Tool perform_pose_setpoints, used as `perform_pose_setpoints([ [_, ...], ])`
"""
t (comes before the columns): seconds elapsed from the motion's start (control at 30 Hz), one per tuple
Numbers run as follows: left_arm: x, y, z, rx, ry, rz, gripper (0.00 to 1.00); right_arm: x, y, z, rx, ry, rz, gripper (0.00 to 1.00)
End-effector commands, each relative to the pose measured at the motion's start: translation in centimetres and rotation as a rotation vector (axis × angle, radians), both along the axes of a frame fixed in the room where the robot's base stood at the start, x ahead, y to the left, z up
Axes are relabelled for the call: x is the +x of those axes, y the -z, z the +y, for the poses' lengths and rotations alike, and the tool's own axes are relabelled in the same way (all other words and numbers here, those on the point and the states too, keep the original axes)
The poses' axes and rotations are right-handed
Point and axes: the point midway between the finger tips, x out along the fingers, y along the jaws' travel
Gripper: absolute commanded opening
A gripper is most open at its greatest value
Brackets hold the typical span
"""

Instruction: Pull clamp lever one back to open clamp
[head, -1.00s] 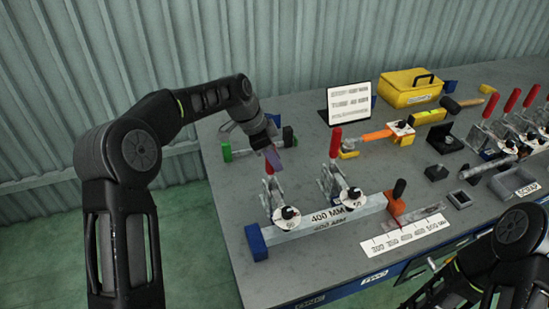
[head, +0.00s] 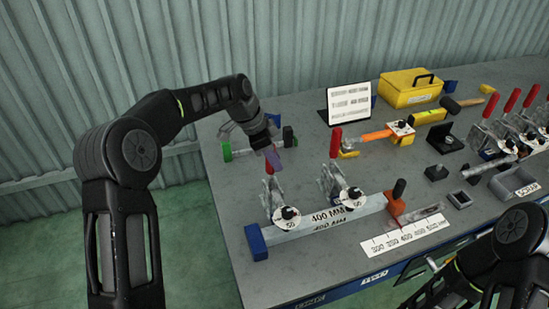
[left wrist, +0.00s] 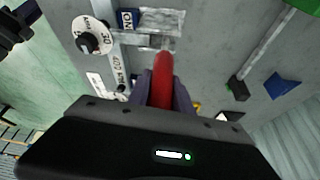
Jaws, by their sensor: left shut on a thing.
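My left gripper (head: 271,160) is shut on the red handle of the left clamp lever (head: 269,168), above the left end of the 400 MM bar (head: 300,229). In the left wrist view the red handle (left wrist: 164,66) runs up between the purple fingers (left wrist: 162,90), which hide its lower part. The left clamp's round pad (left wrist: 92,36) shows at upper left there. A second clamp with an upright red handle (head: 335,143) stands to the right. My right arm shows at lower right; its fingers are out of view.
A blue block (head: 257,242) is at the bar's left end and an orange block (head: 396,207) at its right. A white scale plate (head: 404,236) lies in front. A green-ended rod (head: 227,151) lies behind the gripper. A sign (head: 349,101) and yellow toolbox (head: 410,90) stand farther back.

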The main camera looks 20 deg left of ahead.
Motion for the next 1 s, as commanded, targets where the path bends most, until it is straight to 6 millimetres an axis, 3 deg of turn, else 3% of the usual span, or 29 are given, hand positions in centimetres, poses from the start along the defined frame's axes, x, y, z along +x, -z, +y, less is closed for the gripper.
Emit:
perform_pose_setpoints([
  [0.27,0.2,-0.2,0.1,-0.006,-0.001,0.01,0.0,0.0,-0.5,0.0,-0.001,0.001,0.001,0.36],
  [0.53,1.6,-0.4,1.0,-0.074,-0.004,0.112,0.0,-0.2,-3.8,-0.3,-0.008,0.002,0.014,0.36],
  [1.0,2.7,0.3,1.7,-0.14,-0.001,0.204,0.0,-0.3,-4.5,-0.5,-0.013,0.002,0.021,0.36],
])
